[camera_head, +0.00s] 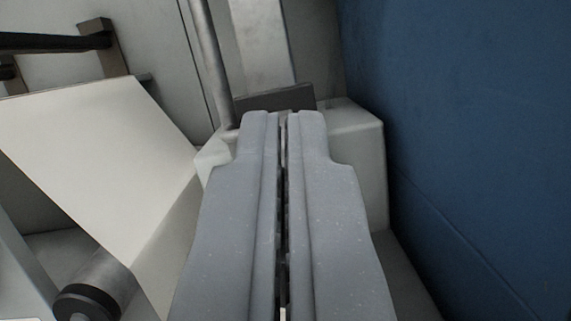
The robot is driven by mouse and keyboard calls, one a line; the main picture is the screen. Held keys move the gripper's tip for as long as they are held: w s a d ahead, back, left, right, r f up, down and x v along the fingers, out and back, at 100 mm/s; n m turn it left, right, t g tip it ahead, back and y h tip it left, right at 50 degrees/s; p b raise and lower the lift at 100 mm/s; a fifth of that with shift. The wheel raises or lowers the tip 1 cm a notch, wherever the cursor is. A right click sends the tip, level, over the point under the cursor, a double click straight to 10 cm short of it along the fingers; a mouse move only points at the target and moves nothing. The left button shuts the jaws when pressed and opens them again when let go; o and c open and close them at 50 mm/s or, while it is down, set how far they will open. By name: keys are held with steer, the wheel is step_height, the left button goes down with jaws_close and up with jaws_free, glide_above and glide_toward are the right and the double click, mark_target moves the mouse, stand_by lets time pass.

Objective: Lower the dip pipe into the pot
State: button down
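My gripper (284,116) points away from the camera in the middle of the view. Its two grey fingers lie almost together with only a thin dark slit between them, and I see nothing held at the tips. A thin grey metal pipe (210,60), which looks like the dip pipe, runs down from the top edge to just left of the fingertips. Its lower end meets or passes behind a pale, box-like body (359,150), possibly the pot. The fingers hide most of that body, so I cannot tell whether the pipe is inside it.
A blue wall panel (460,130) stands close on the right. A white web sheet (95,160) slopes down on the left to a roller with a dark end (88,302). A dark bar (45,42) and bracket are at upper left. A dark plate (275,97) lies behind the fingertips.

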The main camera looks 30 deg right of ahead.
steer(key=shift+f, duration=0.2)
steer(key=shift+r, duration=0.1)
steer(key=s+a+r, duration=0.1)
steer(key=s+a, duration=0.4)
steer(key=s, duration=0.2)
steer(key=shift+s+a, duration=0.2)
steer(key=shift+s, duration=0.15)
steer(key=shift+r, duration=0.1)
